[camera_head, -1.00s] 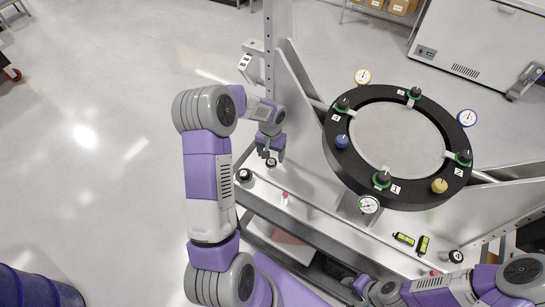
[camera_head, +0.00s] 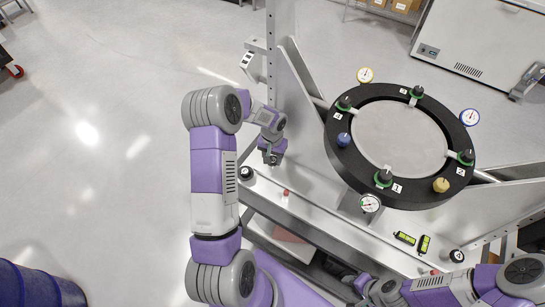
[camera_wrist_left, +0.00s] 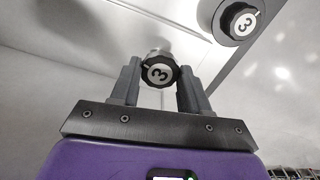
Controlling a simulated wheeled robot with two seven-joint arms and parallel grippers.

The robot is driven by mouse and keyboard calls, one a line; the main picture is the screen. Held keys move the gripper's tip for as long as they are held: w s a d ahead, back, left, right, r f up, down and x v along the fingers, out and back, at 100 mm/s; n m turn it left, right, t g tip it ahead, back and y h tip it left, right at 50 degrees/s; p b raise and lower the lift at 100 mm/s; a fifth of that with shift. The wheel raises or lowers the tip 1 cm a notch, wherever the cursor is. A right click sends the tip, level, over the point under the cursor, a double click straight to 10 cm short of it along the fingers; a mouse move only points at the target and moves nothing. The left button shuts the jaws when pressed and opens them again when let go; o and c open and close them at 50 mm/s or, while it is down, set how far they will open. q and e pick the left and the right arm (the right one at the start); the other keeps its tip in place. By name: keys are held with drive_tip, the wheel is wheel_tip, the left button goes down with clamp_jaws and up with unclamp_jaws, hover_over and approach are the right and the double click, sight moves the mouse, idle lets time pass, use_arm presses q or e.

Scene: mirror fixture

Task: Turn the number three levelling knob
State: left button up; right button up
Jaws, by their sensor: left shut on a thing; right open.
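My left gripper (camera_head: 272,158) is lowered at a black knob on the left end of the metal bench. A second black knob marked 3 (camera_wrist_left: 238,20) stands apart from the gripper; a black knob also shows near the bench's left corner in the head view (camera_head: 246,174). My right gripper (camera_head: 364,286) is open, low in the head view, away from the knobs and partly cut off.
A black ring (camera_head: 338,160) with several numbered knobs and dial gauges (camera_head: 371,203) stands right of my left gripper. Two green levels (camera_head: 405,238) and another knob (camera_head: 457,256) sit on the bench (camera_head: 330,215). A small red-topped item (camera_head: 286,193) is nearby. An upright post (camera_head: 271,60) rises behind.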

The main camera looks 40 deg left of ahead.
use_arm(q)
drive_tip(key=shift+f+n+b, duration=0.15)
drive_tip(key=shift+n+b, duration=0.8)
drive_tip(key=shift+n, duration=0.55)
drive_tip(key=o, duration=1.1)
drive_tip(key=shift+c, duration=0.2)
wheel_tip(320, 180, up, 8)
drive_tip(key=shift+f, duration=0.1)
